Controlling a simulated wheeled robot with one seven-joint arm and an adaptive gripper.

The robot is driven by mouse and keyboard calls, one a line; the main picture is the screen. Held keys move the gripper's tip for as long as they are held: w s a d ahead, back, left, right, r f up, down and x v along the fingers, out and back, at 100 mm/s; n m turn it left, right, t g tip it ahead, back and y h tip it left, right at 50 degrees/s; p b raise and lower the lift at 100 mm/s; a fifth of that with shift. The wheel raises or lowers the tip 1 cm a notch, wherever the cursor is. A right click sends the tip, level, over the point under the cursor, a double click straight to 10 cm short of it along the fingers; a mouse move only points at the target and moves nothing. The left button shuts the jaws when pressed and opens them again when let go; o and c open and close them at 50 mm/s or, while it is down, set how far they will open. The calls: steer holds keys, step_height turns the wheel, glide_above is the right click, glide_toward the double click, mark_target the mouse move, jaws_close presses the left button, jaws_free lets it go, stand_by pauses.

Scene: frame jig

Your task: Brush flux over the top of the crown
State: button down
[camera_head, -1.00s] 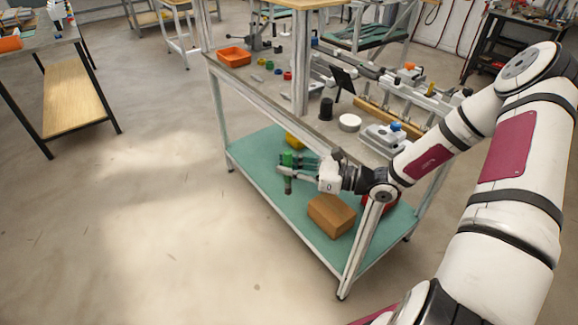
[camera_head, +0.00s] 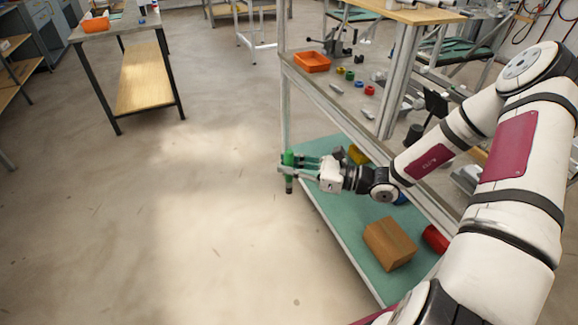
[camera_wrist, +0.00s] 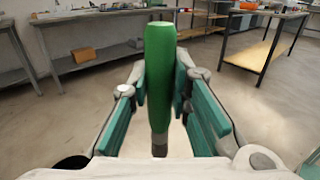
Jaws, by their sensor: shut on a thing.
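A tool with a thick green handle (camera_head: 288,158) stands upright in my gripper (camera_head: 292,169), with a dark lower end pointing down; I take it for the flux brush. In the wrist view the green handle (camera_wrist: 159,52) rises between the teal finger pads, which close on it from both sides. The bristles cannot be made out. My gripper is in front of the bench, out at its left front side and apart from it. I cannot pick out the crown in either view.
The bench's worktop (camera_head: 345,108) holds an orange tray (camera_head: 312,62) and small coloured parts. Its teal lower shelf (camera_head: 345,228) carries a brown box (camera_head: 390,243) and a red object (camera_head: 436,238). Another table (camera_head: 125,28) stands at the left. Open floor (camera_head: 200,200) lies between.

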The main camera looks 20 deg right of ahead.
steer(key=s+d+r+m+t+h, duration=0.1)
steer(key=d+r+m+t+h, duration=0.2)
steer(key=d, duration=0.8)
steer(key=s+d+r+m+t+h, duration=0.1)
steer(key=d+r+m+h, duration=0.2)
steer(key=d, duration=0.7)
steer(key=s+d+r+m+t+h, duration=0.1)
steer(key=s+d+r+t+h, duration=0.3)
steer(key=d, duration=0.7)
steer(key=s+d+r+m+h, duration=0.3)
steer(key=s+d+r, duration=0.1)
steer(key=d+r, duration=0.4)
step_height(320, 180, down, 7)
steer(key=d+b, duration=0.1)
steer(key=b, duration=0.2)
steer(key=shift+w+d+r+g+b, duration=0.2)
steer(key=shift+w+g+b, duration=0.1)
steer(key=shift+b, duration=0.1)
steer(key=shift+f, duration=0.5)
steer(key=shift+r, duration=0.1)
step_height(320, 180, up, 7)
steer(key=p, duration=0.4)
steer(key=shift+a, duration=0.15)
